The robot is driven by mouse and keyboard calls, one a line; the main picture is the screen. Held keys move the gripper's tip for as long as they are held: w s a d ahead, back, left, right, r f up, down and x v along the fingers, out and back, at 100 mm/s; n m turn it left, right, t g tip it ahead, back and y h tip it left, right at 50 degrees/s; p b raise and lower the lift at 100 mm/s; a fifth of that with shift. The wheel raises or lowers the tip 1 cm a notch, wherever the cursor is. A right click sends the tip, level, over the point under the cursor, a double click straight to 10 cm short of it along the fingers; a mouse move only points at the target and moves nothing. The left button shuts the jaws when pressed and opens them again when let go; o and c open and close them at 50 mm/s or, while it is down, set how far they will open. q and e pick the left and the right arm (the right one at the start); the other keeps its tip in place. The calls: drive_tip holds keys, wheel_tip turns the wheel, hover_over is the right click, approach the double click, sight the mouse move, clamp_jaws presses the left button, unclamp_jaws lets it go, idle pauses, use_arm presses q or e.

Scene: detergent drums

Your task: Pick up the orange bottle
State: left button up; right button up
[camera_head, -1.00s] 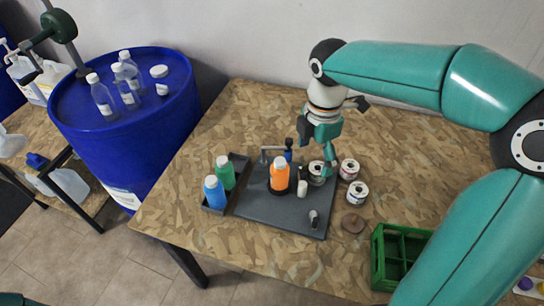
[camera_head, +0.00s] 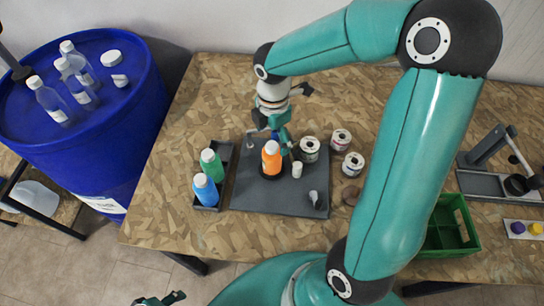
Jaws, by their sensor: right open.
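The orange bottle (camera_head: 271,160) with a white cap stands upright in a dark round base on a grey board (camera_head: 250,197) on the table. My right gripper (camera_head: 284,143) is open and empty, pointing down just behind and to the right of the bottle's upper part. A teal finger overlaps the area beside the bottle; I cannot tell whether it touches. Part of my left gripper (camera_head: 160,300) shows at the bottom edge, mostly cut off, and its opening is unclear.
A green bottle (camera_head: 211,165) and a blue bottle (camera_head: 205,190) stand in a dark tray to the left. Cans (camera_head: 310,150) and a small white cylinder (camera_head: 297,169) are close on the right. A green crate (camera_head: 462,226) is at the right. The front-left tabletop is clear.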

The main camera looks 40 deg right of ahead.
sight(272, 145)
drive_tip(key=shift+w+f+p, duration=0.15)
drive_tip(key=shift+f+p, duration=0.2)
drive_tip(key=shift+f, duration=3)
drive_tip(key=shift+c, duration=0.3)
drive_tip(key=c, duration=1.4)
drive_tip(key=shift+c, duration=0.4)
drive_tip(key=shift+r, duration=0.15)
